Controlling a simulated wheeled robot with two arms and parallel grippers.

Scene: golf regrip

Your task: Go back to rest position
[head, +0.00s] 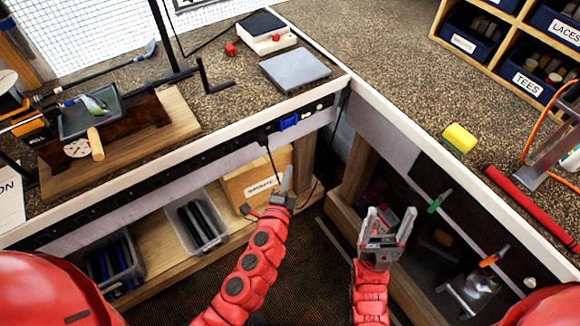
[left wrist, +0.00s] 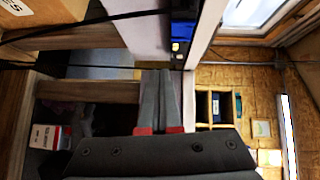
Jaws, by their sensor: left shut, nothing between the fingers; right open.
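My left gripper (head: 286,180) is shut and empty, in front of the bench's lower shelf area near the inner corner. In the left wrist view its fingers (left wrist: 160,100) lie together with nothing between them. My right gripper (head: 383,220) is open and empty, pointing up, in front of the right bench's lower shelf. Both grippers are below the level of the bench tops and appear apart from everything around them.
The L-shaped bench (head: 385,60) has a white front edge. On it are a grey plate (head: 295,69), a yellow sponge (head: 459,138), a red grip (head: 530,207) and a labelled cubby rack (head: 512,50). Below stand a clear bin (head: 196,222) and a wooden box (head: 245,180).

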